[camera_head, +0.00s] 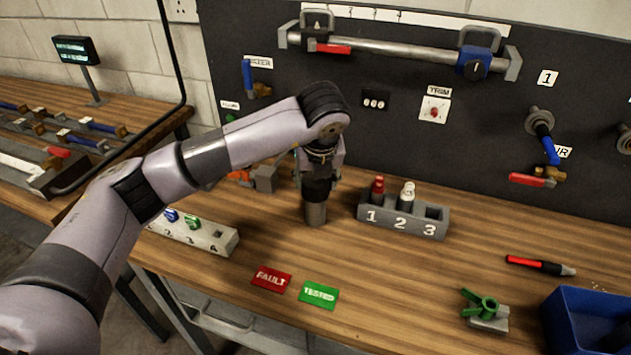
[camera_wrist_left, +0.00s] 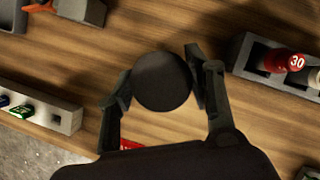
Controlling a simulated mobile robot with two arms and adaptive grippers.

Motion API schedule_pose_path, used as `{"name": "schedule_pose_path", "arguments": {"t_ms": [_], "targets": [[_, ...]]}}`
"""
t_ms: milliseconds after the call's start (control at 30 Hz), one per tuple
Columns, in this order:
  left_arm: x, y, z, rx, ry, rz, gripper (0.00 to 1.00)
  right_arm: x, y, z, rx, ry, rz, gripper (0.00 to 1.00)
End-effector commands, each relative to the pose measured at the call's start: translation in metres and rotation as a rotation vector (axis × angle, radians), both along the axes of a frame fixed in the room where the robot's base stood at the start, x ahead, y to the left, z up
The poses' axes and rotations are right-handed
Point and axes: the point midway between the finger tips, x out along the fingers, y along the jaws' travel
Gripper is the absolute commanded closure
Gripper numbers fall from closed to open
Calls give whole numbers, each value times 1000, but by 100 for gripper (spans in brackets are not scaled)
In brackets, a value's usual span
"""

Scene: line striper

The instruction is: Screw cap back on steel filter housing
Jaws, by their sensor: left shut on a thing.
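The steel filter housing (camera_head: 315,214) stands upright on the wooden bench, left of the numbered grey rack. The dark cap (camera_head: 317,190) is directly above it, in line with the top of the housing; I cannot tell whether the threads are engaged. My left gripper (camera_head: 318,178) points down from above and is shut on the cap. In the left wrist view the cap (camera_wrist_left: 162,82) is a round black disc between the two fingers (camera_wrist_left: 160,88), and it hides the housing below. My right gripper is not in view.
A grey rack (camera_head: 403,225) with red and white cartridges stands close right. A pale numbered block (camera_head: 222,240) is left. Red FAULT (camera_head: 271,279) and green TESTED (camera_head: 319,294) cards lie in front. A green clamp-like part (camera_head: 485,308), red-black tool (camera_head: 540,265) and blue bin (camera_head: 590,325) are right.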

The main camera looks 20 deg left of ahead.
Motion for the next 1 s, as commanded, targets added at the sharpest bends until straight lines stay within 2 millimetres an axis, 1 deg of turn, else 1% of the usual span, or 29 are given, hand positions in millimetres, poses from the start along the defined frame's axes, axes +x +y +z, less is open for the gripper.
{"name": "schedule_pose_path", "arguments": {"t_ms": [33,133,200,300,533,633,800,900,1000], "targets": [[0,2,-7,2,-2,-58,91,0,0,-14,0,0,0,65],[0,2,-5,2,-1,-172,91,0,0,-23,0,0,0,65],[0,1,-4,3,1,-230,91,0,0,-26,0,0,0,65],[0,1,-2,5,3,-271,91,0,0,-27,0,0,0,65],[0,0,-1,5,5,-276,91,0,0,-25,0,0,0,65],[0,1,-3,4,5,-303,91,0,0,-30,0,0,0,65],[0,2,-5,4,5,-491,91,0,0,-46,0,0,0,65],[0,2,-4,6,7,-596,91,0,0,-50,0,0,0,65],[0,1,-3,7,10,-657,91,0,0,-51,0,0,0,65]]}}
